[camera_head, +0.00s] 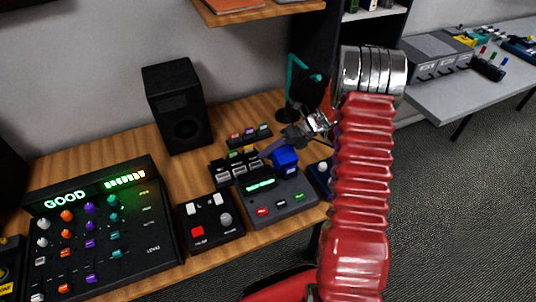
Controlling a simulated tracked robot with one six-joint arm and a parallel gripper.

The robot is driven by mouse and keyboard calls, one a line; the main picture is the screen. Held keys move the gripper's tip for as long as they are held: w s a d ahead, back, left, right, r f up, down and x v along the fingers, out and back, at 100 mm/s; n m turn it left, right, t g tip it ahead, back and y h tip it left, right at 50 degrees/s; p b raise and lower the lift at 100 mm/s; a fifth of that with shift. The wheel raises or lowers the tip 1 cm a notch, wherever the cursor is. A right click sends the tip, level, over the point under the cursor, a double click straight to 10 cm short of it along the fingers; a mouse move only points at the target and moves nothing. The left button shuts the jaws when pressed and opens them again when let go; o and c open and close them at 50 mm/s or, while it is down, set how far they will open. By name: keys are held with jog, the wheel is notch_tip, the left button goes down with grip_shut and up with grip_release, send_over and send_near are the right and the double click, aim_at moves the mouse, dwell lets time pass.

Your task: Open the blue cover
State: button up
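A bright blue block-like cover (285,160) stands at the back right of a dark grey device (277,198) with a green display and several coloured buttons. A thin bluish-purple strip (272,148) slants beside its upper left; I cannot tell if it belongs to the cover. My gripper (293,137) is just above and behind the cover, at the end of my red ribbed arm. It is small and dark here, so its finger opening is unclear. I cannot tell whether it touches the cover.
A black control box (210,220) with a red button and a large mixer panel (100,225) reading GOOD stand to the left. A black speaker (178,107) and small connector blocks (237,168) are behind. A grey side table (450,90) is at right.

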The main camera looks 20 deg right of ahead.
jog(key=shift+r, duration=0.1)
jog(key=v, duration=1.3)
jog(key=shift+d+r, duration=0.15)
jog(key=shift+d, duration=0.1)
jog(key=shift+s, duration=0.1)
